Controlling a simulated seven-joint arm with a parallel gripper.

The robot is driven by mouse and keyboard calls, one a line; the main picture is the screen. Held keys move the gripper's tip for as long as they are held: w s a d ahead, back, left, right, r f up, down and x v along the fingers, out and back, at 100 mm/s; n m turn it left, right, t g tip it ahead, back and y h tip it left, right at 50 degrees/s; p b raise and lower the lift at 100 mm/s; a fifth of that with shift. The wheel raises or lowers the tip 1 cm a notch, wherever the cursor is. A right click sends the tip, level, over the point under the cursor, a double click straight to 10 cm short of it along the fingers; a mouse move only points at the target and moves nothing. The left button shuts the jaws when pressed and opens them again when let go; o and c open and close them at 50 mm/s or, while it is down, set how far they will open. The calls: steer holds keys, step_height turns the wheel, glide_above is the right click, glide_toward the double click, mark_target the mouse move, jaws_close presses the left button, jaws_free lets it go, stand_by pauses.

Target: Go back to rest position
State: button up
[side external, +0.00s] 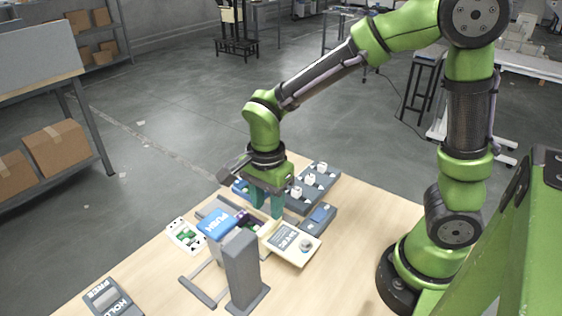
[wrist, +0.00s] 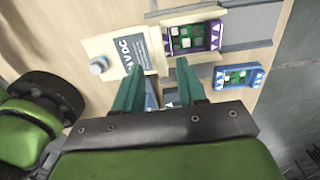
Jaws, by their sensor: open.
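My gripper (side external: 266,208) is open, pointing down over the cluster of devices on the wooden table. In the wrist view the two teal fingers (wrist: 157,82) stand apart with nothing held between them. A cream panel (side external: 288,243) marked VDC, with a round knob, lies beside the fingers; it also shows in the wrist view (wrist: 112,47). A purple-edged circuit board (wrist: 192,38) sits beyond the fingertips, beside the cream panel. A blue plate marked PUSH (side external: 216,222) and a grey column (side external: 242,268) stand to the left of the fingers.
A blue-edged board (wrist: 238,77) lies right of the fingers in the wrist view. Grey blocks with white knobs (side external: 315,183), a white-edged green board (side external: 186,236) and a grey HOLD box (side external: 112,298) lie on the table (side external: 335,270). The table's right front is clear.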

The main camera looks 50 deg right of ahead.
steer(key=shift+r, duration=0.65)
steer(key=shift+n, duration=0.6)
steer(key=shift+s+a+f+n, duration=0.1)
steer(key=shift+s+f+n, duration=0.15)
steer(key=shift+n, duration=0.75)
steer(key=s+d+r+n+t+y, duration=0.1)
steer(key=s+d+r+n+t, duration=0.2)
steer(key=r+n, duration=0.2)
steer(key=s+d+r+n+t+y, duration=0.1)
steer(key=s+d+r+n+t, duration=0.2)
steer(key=r, duration=0.4)
steer(key=s+n+t, duration=0.1)
steer(key=n, duration=0.1)
steer(key=shift+d+r+n, duration=0.2)
steer(key=shift+r+n, duration=0.1)
steer(key=shift+n, duration=0.1)
steer(key=shift+s, duration=0.1)
stand_by(0.6)
